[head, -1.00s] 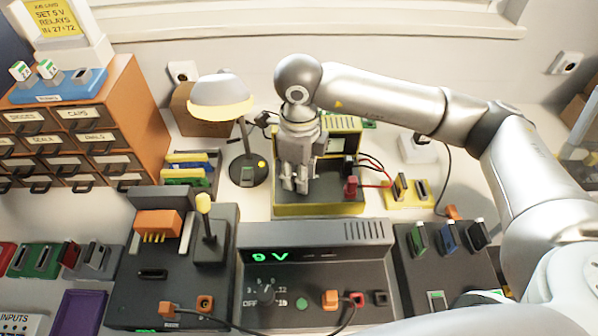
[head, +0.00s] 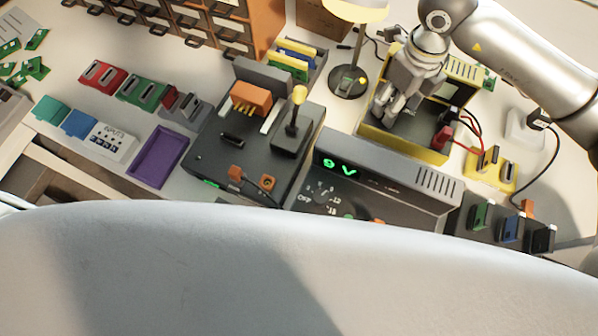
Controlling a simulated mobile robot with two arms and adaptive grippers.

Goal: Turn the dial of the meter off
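The yellow-and-black meter (head: 451,72) stands at the back right, with a red plug (head: 443,137) and leads at its right side. My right gripper (head: 388,112) points down at the left part of the meter's dark front. Its fingers are close together, and the view is too small to tell whether they are shut or touch anything. The meter's dial is not visible; the gripper covers that part of the front. My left gripper is not in view.
A grey power unit (head: 400,180) reading 9 V, with its own OFF-marked dial (head: 320,197), stands in front of the meter. A lamp (head: 347,80) is left of the meter. A yellow socket block (head: 490,170) is right. A large white part of mine hides the bottom.

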